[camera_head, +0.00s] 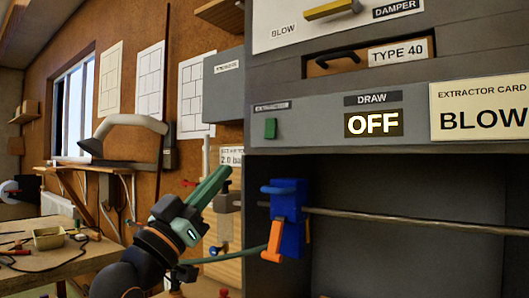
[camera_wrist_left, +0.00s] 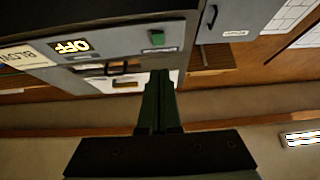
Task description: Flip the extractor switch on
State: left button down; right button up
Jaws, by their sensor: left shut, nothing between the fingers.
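The extractor switch, a small green rocker (camera_head: 270,129), sits on the grey cabinet front, left of a lit sign (camera_head: 373,124) that reads OFF under the label DRAW. My left gripper (camera_head: 223,173) is shut and empty, below and left of the switch in the head view, its green fingers pointing up and right. In the left wrist view the shut fingers (camera_wrist_left: 160,76) point toward the cabinet, with the green switch (camera_wrist_left: 157,38) just beyond the tips and apart in the picture. The OFF sign (camera_wrist_left: 72,46) shows to its left. My right gripper is not in view.
A yellow damper handle (camera_head: 331,10) and a black drawer handle (camera_head: 337,57) are above. A grey wall box (camera_head: 223,85) stands left of the cabinet. A workbench (camera_head: 45,260) is at lower left.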

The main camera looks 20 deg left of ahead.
pick_arm(q)
jog(key=shift+s+r, duration=0.25)
jog(key=shift+r, duration=0.25)
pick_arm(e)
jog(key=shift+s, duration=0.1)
pick_arm(q)
jog(key=p, duration=0.3)
send_near(269, 130)
notch_tip(269, 130, up, 4)
jog(key=w, duration=0.1)
jog(key=shift+w+d+f+p, duration=0.1)
jog(key=shift+w+d, duration=0.15)
jog(key=shift+w, duration=0.35)
jog(key=shift+w+d+f+p, duration=0.1)
jog(key=shift+w+d, duration=0.2)
jog(key=shift+w, duration=0.25)
jog(key=shift+w+d+f+p, duration=0.1)
jog(key=shift+w+d, duration=0.15)
jog(key=shift+w, duration=0.35)
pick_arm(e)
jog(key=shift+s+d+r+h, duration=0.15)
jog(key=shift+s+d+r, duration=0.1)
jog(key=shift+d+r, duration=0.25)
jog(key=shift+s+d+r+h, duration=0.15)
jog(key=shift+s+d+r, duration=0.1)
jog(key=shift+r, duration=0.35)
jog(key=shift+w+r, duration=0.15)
